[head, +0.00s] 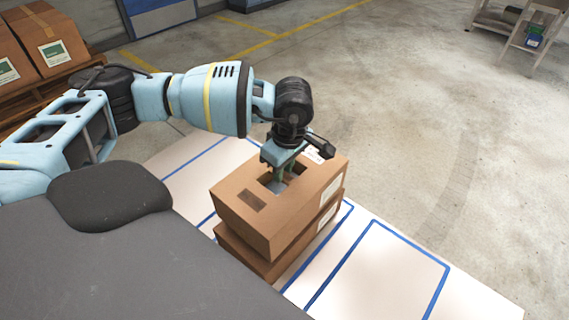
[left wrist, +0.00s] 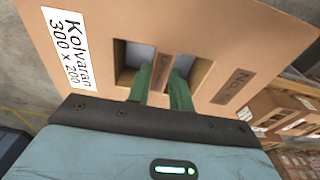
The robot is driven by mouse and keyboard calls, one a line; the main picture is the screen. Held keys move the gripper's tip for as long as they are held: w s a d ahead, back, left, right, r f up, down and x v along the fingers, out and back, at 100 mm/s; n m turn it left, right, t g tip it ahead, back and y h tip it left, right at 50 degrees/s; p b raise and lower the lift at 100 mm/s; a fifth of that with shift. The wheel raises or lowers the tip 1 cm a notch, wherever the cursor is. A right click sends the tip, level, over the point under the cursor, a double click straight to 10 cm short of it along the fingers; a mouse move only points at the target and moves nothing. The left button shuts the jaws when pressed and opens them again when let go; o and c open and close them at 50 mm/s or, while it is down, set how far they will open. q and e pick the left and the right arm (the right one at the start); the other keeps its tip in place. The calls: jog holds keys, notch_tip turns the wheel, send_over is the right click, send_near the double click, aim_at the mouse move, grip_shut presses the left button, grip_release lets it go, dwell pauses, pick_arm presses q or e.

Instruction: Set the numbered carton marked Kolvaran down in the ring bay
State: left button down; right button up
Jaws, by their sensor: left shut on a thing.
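The brown Kolvaran carton (head: 303,214) sits directly above a second brown carton (head: 295,249). I cannot tell whether the two touch. The left wrist view shows the white label reading "Kolvaran 300 x 200" (left wrist: 70,50) on the carton's top. My left gripper (head: 281,178) points down into the carton's top. Its green fingers (left wrist: 164,85) reach into two square openings and are shut on the strip between them. No ring mark shows, so I cannot tell which bay is the ring bay. My right gripper is in neither view.
Blue lines divide the white surface (head: 350,290) into bays. An outlined bay (head: 385,272) right of the cartons is empty. A bench (head: 518,32) stands at the far right. The concrete floor between is clear.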

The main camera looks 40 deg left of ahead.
pick_arm(q)
jog(key=shift+f+b, duration=0.45)
jog(key=shift+f, duration=0.95)
jog(key=c, duration=1.2)
grip_release()
jog(key=shift+o, duration=0.2)
jog(key=shift+f, duration=0.1)
jog(key=shift+d+r, duration=0.15)
jog(key=shift+r, duration=1.15)
jog(key=shift+d+r, duration=0.2)
jog(key=shift+r, duration=1.15)
jog(key=shift+d+r, duration=0.15)
jog(key=shift+r, duration=1.15)
